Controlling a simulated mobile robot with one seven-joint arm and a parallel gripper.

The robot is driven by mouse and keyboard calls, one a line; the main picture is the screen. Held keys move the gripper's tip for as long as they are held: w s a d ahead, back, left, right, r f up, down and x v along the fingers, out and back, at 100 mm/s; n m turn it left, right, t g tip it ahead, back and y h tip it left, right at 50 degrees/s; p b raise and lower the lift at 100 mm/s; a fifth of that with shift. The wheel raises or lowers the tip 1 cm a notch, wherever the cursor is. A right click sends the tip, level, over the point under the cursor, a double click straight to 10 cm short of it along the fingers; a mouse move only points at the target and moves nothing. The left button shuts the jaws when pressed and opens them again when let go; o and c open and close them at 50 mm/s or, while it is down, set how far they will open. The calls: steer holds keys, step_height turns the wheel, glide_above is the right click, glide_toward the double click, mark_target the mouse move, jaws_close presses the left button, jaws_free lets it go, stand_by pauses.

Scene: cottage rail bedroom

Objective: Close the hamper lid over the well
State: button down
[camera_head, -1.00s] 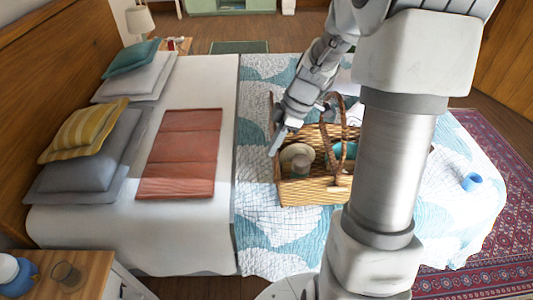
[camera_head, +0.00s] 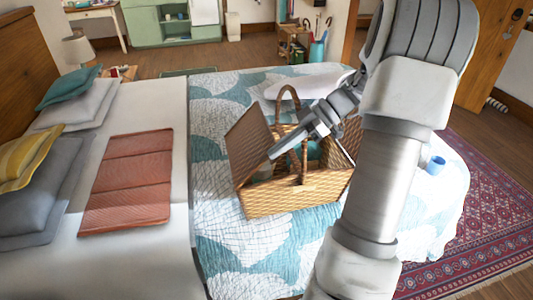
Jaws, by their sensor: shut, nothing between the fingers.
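The wicker hamper (camera_head: 290,199) stands on the patterned quilt, partly behind my arm. Its left lid (camera_head: 246,143) is raised and tilted outward to the left. On the right, another wicker panel (camera_head: 352,136) stands up, partly hidden by my arm. The arched handle (camera_head: 286,94) rises over the middle. A teal item (camera_head: 313,149) and a pale item (camera_head: 265,171) show inside the well. My gripper (camera_head: 272,155) is shut and empty, pointing down-left at the opening, close to the inner face of the left lid. I cannot tell whether it touches the lid.
The bed has a red folded runner (camera_head: 128,182) at left and several pillows (camera_head: 75,110) beyond it. A blue mug (camera_head: 436,166) sits on the quilt at right. A white item (camera_head: 305,85) lies behind the hamper. The quilt left of the hamper is clear.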

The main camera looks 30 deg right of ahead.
steer(key=shift+s+d+f+b, duration=0.25)
steer(key=shift+d+f+b, duration=0.2)
steer(key=shift+d+f, duration=0.25)
